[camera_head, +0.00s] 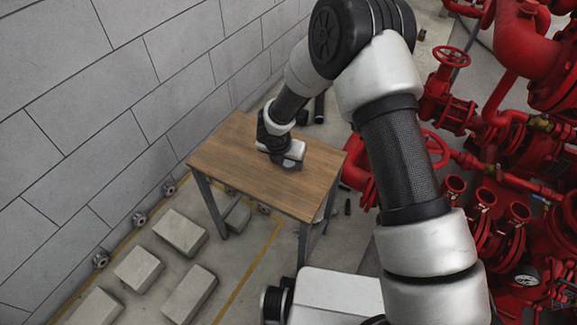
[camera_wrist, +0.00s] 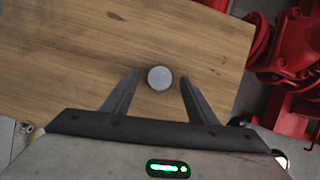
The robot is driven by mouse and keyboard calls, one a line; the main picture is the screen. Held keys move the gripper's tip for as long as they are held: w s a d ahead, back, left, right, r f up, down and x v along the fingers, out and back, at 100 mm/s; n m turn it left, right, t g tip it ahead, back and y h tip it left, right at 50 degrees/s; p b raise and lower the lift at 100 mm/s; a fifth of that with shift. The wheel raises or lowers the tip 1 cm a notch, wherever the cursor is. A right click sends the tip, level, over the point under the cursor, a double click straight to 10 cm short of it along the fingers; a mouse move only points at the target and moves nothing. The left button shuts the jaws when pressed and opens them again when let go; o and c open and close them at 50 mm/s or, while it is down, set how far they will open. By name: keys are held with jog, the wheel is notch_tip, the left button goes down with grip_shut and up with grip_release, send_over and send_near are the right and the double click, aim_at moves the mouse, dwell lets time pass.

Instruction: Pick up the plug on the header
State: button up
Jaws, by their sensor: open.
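A round, light grey piece that looks like the plug (camera_wrist: 159,78) rests on the wooden table (camera_wrist: 60,70) in the wrist view. It is seen from above, so its height is hard to judge. My gripper (camera_wrist: 160,79) is open, with one dark finger on either side of the plug and a gap on both sides. In the head view my gripper (camera_head: 291,158) hangs over the middle of the table (camera_head: 235,150), and the plug is hidden there. The plug is on the table; I cannot make out a header under it.
Red pumps and pipes (camera_head: 520,50) with valve wheels stand right of the table. A grey block wall (camera_head: 100,90) is at the left. Pale blocks (camera_head: 180,232) lie on the floor in front. Dark pipe pieces (camera_head: 319,107) stand behind the table. The visible tabletop is otherwise clear.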

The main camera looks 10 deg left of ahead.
aim_at(289, 163)
jog(key=shift+w+f, duration=0.2)
jog(key=shift+f, duration=0.05)
jog(key=c, duration=1.2)
jog(key=shift+o, duration=0.2)
notch_tip(289, 163, up, 10)
jog(key=p, duration=0.4)
jog(key=w+d+r+m+h+p, duration=0.1)
jog(key=w+d+r+m+p, duration=0.1)
jog(key=w+d+r+p, duration=0.55)
jog(key=w+d+r+m+h+p, duration=0.1)
jog(key=w+d+r+m+p, duration=0.2)
jog(key=w+d+r, duration=0.8)
jog(key=s+d+r+m+g+h+p, duration=0.1)
jog(key=d+r+m+p, duration=0.3)
jog(key=d+r+p, duration=0.8)
jog(key=s+d+r, duration=0.1)
jog(key=d+r, duration=1.7)
jog(key=d, duration=0.3)
jog(key=shift+g+p, duration=0.35)
jog(key=shift+g, duration=0.05)
jog(key=shift+s, duration=0.1)
